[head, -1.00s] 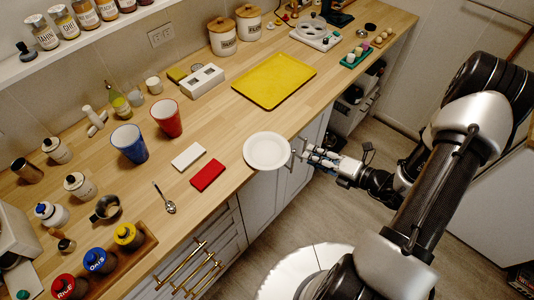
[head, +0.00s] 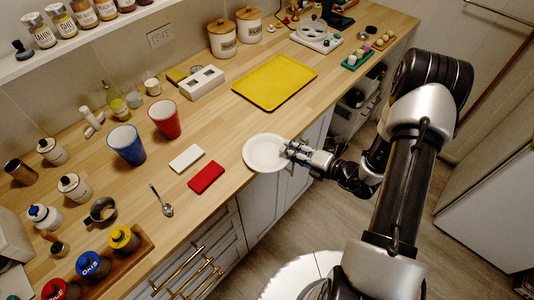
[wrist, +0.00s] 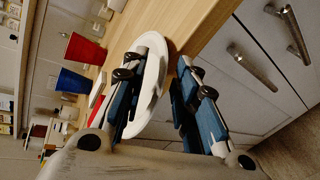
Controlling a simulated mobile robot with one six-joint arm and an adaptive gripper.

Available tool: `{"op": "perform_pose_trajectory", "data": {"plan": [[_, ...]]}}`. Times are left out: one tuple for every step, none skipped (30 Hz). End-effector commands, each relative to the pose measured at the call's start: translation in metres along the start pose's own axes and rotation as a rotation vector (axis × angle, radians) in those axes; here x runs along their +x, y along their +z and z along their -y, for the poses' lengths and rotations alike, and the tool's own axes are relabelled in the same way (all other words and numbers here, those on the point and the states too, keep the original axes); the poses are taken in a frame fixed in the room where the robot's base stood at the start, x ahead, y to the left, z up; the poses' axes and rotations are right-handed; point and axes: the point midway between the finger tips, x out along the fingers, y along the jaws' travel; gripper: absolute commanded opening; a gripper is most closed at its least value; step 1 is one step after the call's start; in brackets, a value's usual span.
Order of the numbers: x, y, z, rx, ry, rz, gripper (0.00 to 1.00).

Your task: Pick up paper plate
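The white paper plate (head: 264,153) lies at the front edge of the wooden counter, its right side at or slightly past the edge. My gripper (head: 292,150) is at the plate's right rim in the head view. In the wrist view the plate (wrist: 150,85) shows between and behind the two blue-padded fingers of my gripper (wrist: 160,90). The fingers are apart, with one over the plate's face and the other beyond its edge. Whether either finger touches the plate cannot be told.
A yellow tray (head: 274,82) lies behind the plate. A red block (head: 206,178) and a white block (head: 187,158) lie to its left. Blue (head: 127,145) and red (head: 165,119) cups stand farther left. Cabinet doors (wrist: 247,70) with handles are below the counter edge.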

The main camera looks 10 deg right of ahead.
Motion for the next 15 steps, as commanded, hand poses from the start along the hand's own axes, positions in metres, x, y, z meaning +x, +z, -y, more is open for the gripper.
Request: {"op": "perform_pose_trajectory", "data": {"plan": [[-0.0002, 0.0, -0.0001, 0.0, 0.0, 0.0, 0.27], [-0.0002, 0.0, -0.0001, 0.0, 0.0, 0.0, 0.25], [-0.0002, 0.0, -0.0001, 0.0, 0.0, 0.0, 0.22], [-0.0003, 0.0, -0.0001, 0.0, 0.0, 0.0, 0.2], [-0.0003, 0.0, -0.0001, 0.0, 0.0, 0.0, 0.18], [-0.0003, 0.0, -0.0001, 0.0, 0.0, 0.0, 0.15], [-0.0003, 0.0, -0.0001, 0.0, 0.0, 0.0, 0.13], [-0.0003, 0.0, -0.0001, 0.0, 0.0, 0.0, 0.11], [-0.0004, 0.0, -0.0001, 0.0, 0.0, 0.0, 0.09], [-0.0004, 0.0, -0.0001, 0.0, 0.0, 0.0, 0.07], [-0.0004, 0.0, -0.0001, 0.0, 0.0, 0.0, 0.05], [-0.0004, 0.0, -0.0001, 0.0, 0.0, 0.0, 0.02], [-0.0004, 0.0, -0.0001, 0.0, 0.0, 0.0, 0.0], [-0.0004, 0.0, -0.0001, 0.0, 0.0, 0.0, 0.0], [-0.0004, 0.0, -0.0001, 0.0, 0.0, 0.0, 0.0]]}}
